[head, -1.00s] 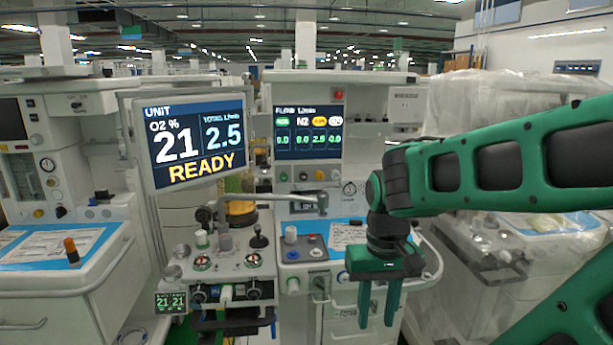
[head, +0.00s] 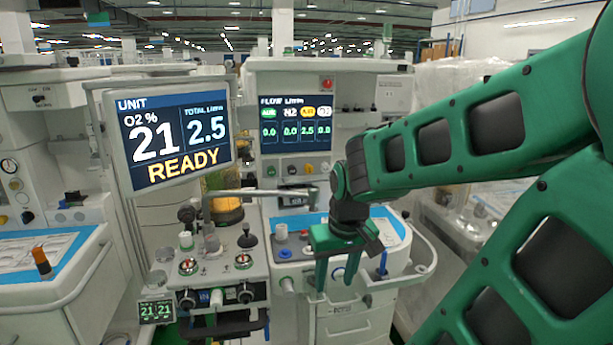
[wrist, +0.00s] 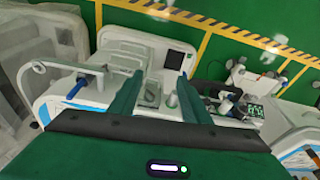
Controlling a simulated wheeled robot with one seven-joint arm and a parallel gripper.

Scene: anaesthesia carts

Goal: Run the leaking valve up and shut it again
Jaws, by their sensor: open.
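The anaesthesia machine's flow screen (head: 296,122) shows several columns. The orange-labelled one reads 2.5 and the others read 0.0. A row of small coloured knobs sits under it, with an orange knob (head: 308,168) below the orange column and a green knob (head: 276,171) at the left end. The tilted unit screen (head: 168,140) reads O2 21%, total 2.5 and READY. My gripper (head: 337,275) is open and empty, pointing down in front of the machine's work surface, lower than the knobs and right of them. In the wrist view its fingers (wrist: 160,85) stand apart over the machine. No leak itself is visible.
A grey horizontal arm (head: 265,192) crosses in front of the machine below the knob row. A block of gauges and valves (head: 215,262) stands at lower left. A curved white rail (head: 425,255) borders the right. A neighbouring cart (head: 50,270) is at left, and wrapped equipment at right.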

